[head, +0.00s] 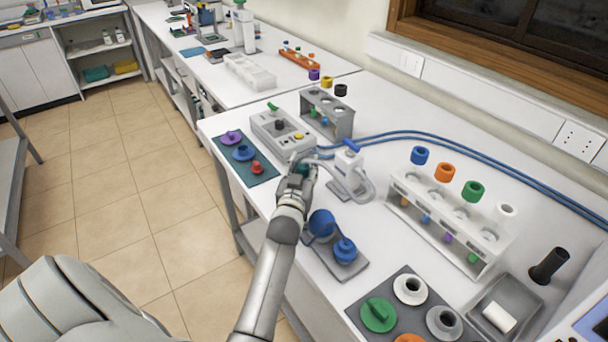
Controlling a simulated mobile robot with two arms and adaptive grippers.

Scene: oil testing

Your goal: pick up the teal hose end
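A small teal part, which looks like the teal hose end (307,169), shows at the tip of my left gripper (301,172), left of the white tap stand (346,172). Most of it is hidden behind the gripper. My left gripper reaches over the bench's front edge and is at the teal part. The fingers are small and overlap the teal part, so I cannot tell whether they are open, shut or touching it. My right gripper is not in view.
A grey device (270,130) and a teal mat (262,178) with coloured knobs lie left of the gripper. A plate with blue knobs (345,250) is in front. A white tube rack (440,222) stands right. Blue hoses (440,138) run behind. Bench between hoses and rack is clear.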

